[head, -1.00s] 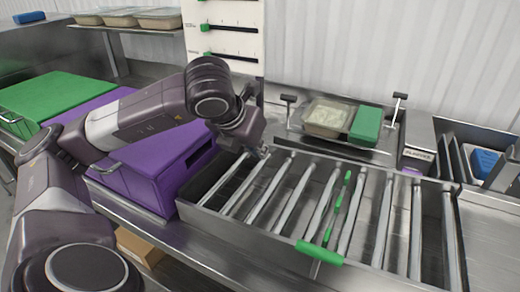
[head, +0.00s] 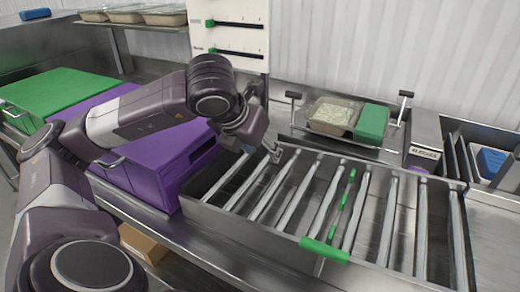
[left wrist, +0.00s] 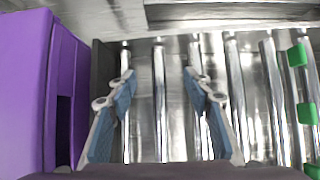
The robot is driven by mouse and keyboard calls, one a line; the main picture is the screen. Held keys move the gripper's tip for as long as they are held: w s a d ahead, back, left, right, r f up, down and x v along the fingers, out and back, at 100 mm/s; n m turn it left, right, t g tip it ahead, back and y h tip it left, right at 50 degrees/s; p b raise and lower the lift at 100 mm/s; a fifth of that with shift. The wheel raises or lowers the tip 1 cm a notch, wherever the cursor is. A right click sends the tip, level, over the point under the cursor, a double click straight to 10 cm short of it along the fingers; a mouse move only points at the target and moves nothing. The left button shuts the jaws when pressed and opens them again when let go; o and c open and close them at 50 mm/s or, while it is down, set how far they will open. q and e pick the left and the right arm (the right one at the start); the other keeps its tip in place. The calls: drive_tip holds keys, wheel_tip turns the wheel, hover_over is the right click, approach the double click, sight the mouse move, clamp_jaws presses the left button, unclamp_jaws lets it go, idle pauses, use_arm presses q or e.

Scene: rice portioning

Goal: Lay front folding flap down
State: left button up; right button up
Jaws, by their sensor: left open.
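I cannot clearly make out a separate front folding flap. A metal tray (head: 225,222) with several parallel rods stands on the bench; its front wall faces me. A green handle (head: 324,250) sits at that front wall, and a thin green-marked rod (head: 341,203) runs back from it. My left gripper (head: 274,152) is over the tray's back left corner. Green pieces (left wrist: 305,113) of the marked rod show at the right there. My right gripper is out of view.
A purple box (head: 150,180) stands left of the tray, close to my left arm. A green-lidded box (head: 60,95) is behind it. Behind the tray, a metal stand carries a clear container (head: 333,113) and a green block (head: 371,122).

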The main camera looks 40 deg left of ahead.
use_arm(q)
drive_tip(key=p+v, duration=0.2)
drive_tip(key=v, duration=0.5)
drive_tip(key=shift+p, duration=0.3)
drive_tip(key=shift+r, duration=0.1)
